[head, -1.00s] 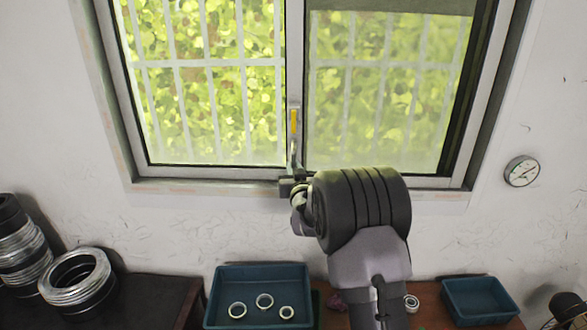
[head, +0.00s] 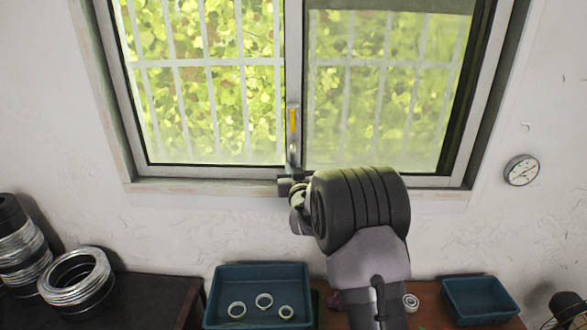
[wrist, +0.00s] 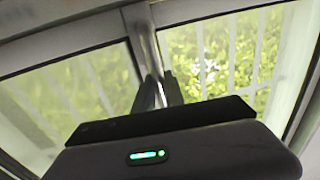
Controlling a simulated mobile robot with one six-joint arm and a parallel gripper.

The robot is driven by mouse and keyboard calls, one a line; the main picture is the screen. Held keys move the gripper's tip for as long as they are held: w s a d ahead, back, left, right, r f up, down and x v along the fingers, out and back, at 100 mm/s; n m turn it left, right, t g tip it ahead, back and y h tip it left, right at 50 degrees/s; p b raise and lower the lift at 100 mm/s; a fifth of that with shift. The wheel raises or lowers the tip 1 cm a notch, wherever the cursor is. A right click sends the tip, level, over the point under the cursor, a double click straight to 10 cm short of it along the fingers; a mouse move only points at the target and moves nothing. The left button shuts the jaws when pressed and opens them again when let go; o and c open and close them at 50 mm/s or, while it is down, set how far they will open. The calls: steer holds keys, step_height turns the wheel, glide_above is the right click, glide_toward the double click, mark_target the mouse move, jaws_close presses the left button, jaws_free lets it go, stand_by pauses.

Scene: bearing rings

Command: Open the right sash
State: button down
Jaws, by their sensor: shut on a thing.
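The right sash (head: 385,95) is the right-hand pane of the window, with barred greenery showing through its glass. Its near-side upright meets the left sash (head: 200,90) at the centre, where a slim handle with a yellow strip (head: 293,120) stands. My gripper (head: 292,176) is at the foot of this centre upright, just above the sill, shut on the lower part of the handle. In the wrist view the dark fingers (wrist: 159,92) close at the upright; the exact contact is hidden. A dark band runs along the right sash's right edge.
Below the window, a blue tray (head: 215,300) holds several rings, and another blue tray (head: 478,299) stands at right. Large metal rings (head: 75,280) lie at left. A round gauge (head: 522,170) hangs on the wall at right.

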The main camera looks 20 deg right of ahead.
steer(key=w+a, duration=0.5)
steer(key=a, duration=0.8)
steer(key=w+a+p, duration=0.1)
steer(key=w+a, duration=0.5)
steer(key=a, duration=0.7)
steer(key=shift+a, duration=0.15)
steer(key=c, duration=1.4)
jaws_free()
steer(key=b+v, duration=0.3)
steer(key=v, duration=1.4)
steer(key=shift+s, duration=0.25)
